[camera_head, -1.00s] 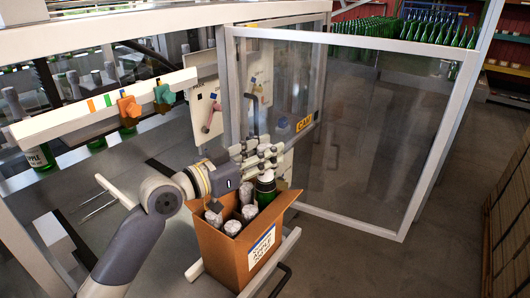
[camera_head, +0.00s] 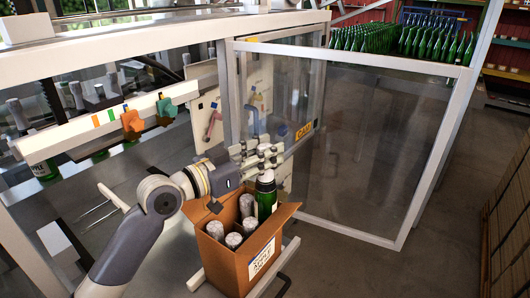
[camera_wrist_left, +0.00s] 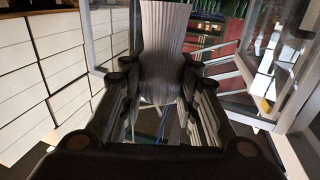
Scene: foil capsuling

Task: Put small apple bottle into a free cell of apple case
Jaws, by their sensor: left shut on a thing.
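My left gripper (camera_head: 262,158) is shut on the small apple bottle (camera_head: 267,199), a green bottle with a silver foil top. It is held upright over the right back part of the apple case (camera_head: 226,262), an open cardboard box with a white label. Its lower end is hidden behind the case's front wall and flap, so I cannot tell how deep it sits. Several foil-topped bottles (camera_head: 234,240) stand in the case, at its left and front. In the left wrist view the pale ribbed foil (camera_wrist_left: 162,50) shows between the fingers. My right gripper is not in view.
A glass guard door (camera_head: 365,140) in a pale frame stands behind and right of the case. A rail (camera_head: 100,130) with orange and teal clamps is at the left. A white panel (camera_head: 207,105) stands behind the gripper. Grey floor is free at the right.

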